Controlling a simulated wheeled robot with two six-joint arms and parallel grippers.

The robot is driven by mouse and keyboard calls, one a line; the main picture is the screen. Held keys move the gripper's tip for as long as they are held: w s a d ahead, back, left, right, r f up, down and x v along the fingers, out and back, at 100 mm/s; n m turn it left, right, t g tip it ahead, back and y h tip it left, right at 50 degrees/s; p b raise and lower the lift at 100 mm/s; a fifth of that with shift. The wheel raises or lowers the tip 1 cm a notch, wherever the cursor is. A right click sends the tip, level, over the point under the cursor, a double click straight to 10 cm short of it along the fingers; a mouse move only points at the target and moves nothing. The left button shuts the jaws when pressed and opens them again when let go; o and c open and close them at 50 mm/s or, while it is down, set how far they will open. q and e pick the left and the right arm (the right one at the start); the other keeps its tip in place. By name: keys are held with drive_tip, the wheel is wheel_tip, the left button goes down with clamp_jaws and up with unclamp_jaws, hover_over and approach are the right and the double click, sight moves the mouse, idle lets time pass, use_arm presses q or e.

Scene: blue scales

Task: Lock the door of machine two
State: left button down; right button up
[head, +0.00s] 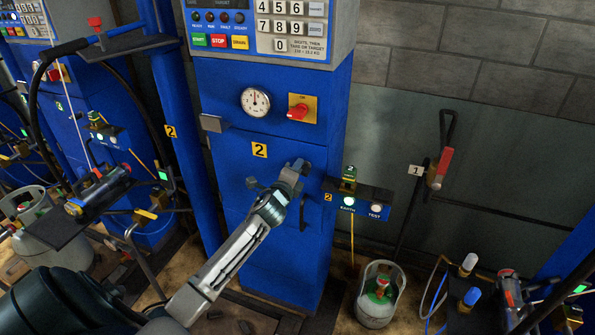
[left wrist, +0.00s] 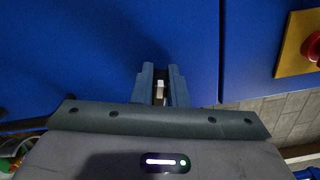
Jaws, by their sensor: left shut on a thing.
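Machine two (head: 228,180) is a blue cabinet with a yellow "2" plate (head: 260,150) on its front. Its blue door shows below that plate, with a dark upright handle (head: 302,214); the door looks shut. My left gripper (head: 298,168) is at the upper right of the door front, close to the blue panel. In the left wrist view my left gripper (left wrist: 160,82) is shut on a small pale piece (left wrist: 160,88), against the blue face. The fingers hide most of this piece, and I cannot tell whether it is a key or a knob. My right gripper is not in view.
A red rotary switch (head: 298,112) on a yellow plate and a round gauge (head: 255,102) sit above the door. An earth/test box (head: 360,203) stands close on the right. A gas cylinder (head: 377,302) stands on the floor. Machines with hoses crowd the left.

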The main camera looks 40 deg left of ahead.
use_arm(q)
drive_tip(key=shift+f+n+b, duration=0.3)
drive_tip(key=shift+n+b, duration=0.2)
drive_tip(key=shift+n, duration=1.2)
drive_tip(key=shift+b, duration=0.3)
drive_tip(key=c, duration=1.4)
unclamp_jaws()
drive_tip(key=shift+c, duration=0.2)
drive_tip(key=b+v, duration=0.3)
drive_tip(key=v, duration=0.8)
